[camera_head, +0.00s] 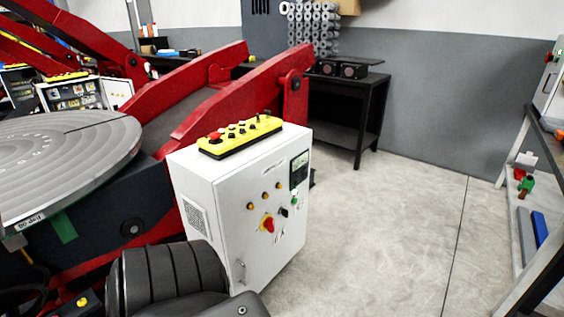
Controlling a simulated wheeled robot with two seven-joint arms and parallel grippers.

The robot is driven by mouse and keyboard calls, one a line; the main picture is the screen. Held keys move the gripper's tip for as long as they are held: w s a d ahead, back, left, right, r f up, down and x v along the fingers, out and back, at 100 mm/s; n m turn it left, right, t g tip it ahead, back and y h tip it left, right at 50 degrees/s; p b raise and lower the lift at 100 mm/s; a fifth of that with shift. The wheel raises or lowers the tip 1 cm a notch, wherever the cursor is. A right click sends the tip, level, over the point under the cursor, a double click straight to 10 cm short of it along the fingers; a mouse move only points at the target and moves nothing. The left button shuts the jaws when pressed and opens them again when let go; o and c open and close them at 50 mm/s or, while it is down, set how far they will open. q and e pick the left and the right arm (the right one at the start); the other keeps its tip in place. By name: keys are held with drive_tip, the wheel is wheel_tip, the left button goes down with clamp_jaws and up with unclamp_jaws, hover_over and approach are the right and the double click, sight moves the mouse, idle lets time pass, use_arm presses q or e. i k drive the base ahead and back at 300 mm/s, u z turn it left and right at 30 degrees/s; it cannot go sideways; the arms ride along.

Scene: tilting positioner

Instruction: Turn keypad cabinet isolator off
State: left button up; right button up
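A white control cabinet (225,208) stands in the middle of the view, beside the red and black tilting positioner. A red rotary isolator handle on a yellow plate (267,224) sits on its front face; the handle looks tilted, and its exact setting is too small to read. A yellow button box (240,136) with black knobs and a red button lies on top of the cabinet. Small yellow buttons (264,195) and a dark display panel (299,170) are on the front face. Neither of my grippers is in view.
The round grey positioner table (62,160) and red arms (215,105) fill the left. A black bench (345,105) stands behind. Shelving (545,190) runs along the right edge. The concrete floor (395,230) right of the cabinet is clear.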

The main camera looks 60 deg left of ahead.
sight(269, 224)
drive_tip(key=u, duration=0.55)
drive_tip(key=i, duration=1)
drive_tip(key=u, duration=0.7)
